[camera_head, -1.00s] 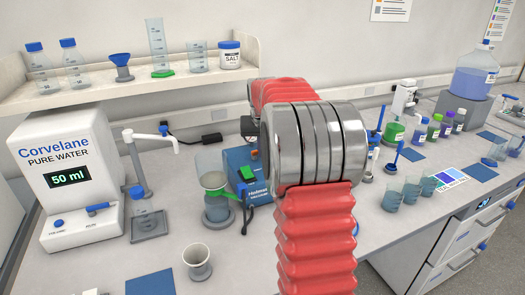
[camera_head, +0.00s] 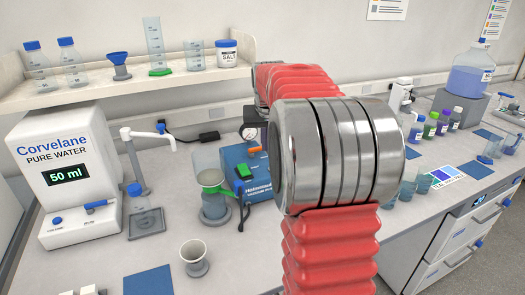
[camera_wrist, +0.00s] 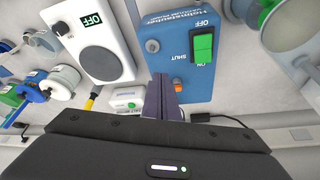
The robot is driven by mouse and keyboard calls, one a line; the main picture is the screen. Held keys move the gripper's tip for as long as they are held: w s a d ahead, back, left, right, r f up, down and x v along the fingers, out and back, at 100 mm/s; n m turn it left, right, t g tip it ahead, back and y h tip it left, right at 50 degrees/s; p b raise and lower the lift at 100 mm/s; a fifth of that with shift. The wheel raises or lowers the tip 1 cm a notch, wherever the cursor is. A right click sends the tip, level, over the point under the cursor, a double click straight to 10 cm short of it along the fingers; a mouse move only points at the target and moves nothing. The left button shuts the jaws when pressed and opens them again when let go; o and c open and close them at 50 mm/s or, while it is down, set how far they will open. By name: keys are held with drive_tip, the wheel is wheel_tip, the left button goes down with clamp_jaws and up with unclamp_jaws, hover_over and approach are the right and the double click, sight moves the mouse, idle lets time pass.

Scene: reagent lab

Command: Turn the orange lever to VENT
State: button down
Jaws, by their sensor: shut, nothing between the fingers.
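The orange lever (camera_head: 254,149) shows in the head view on top of the blue pump box (camera_head: 237,165), just left of my arm. In the wrist view a small orange part of it (camera_wrist: 178,84) shows near the edge of the blue box (camera_wrist: 172,40), close to the printed word SHUT. My gripper (camera_wrist: 162,80) is shut and empty. Its dark fingertips sit right beside the orange part and overlap the box edge; I cannot tell whether they touch. No VENT marking is readable. In the head view my arm hides the gripper.
A green rocker switch (camera_wrist: 203,46) sits on the box, marked OFF and ON. A filter flask with a green clamp (camera_head: 213,190) stands beside the pump. A white stirrer (camera_wrist: 100,48) reading OFF is near in the wrist view. A black cable runs from the box.

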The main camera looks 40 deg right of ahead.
drive_tip(key=shift+d+v, duration=0.15)
drive_tip(key=shift+v, duration=1)
drive_tip(key=shift+d+v, duration=0.1)
drive_tip(key=shift+v, duration=1)
drive_tip(key=shift+s, duration=0.15)
drive_tip(key=shift+a, duration=0.1)
drive_tip(key=s+a+n, duration=0.1)
drive_tip(key=s+a, duration=0.2)
drive_tip(key=a, duration=0.4)
drive_tip(key=s+a+n+t+y, duration=0.1)
drive_tip(key=s+a, duration=0.2)
drive_tip(key=a, duration=0.3)
drive_tip(key=s+a+n, duration=0.1)
drive_tip(key=s+a, duration=0.3)
drive_tip(key=a, duration=0.3)
drive_tip(key=s+a+f+n, duration=0.2)
drive_tip(key=s+a+f, duration=0.1)
drive_tip(key=s+a, duration=0.3)
drive_tip(key=s+a+f+n+t+y, duration=0.1)
drive_tip(key=s+a+f+n, duration=0.1)
drive_tip(key=s+a+f, duration=0.2)
drive_tip(key=s+a, duration=0.2)
drive_tip(key=s, duration=0.2)
drive_tip(key=shift+f+y, duration=0.3)
drive_tip(key=shift+f, duration=0.05)
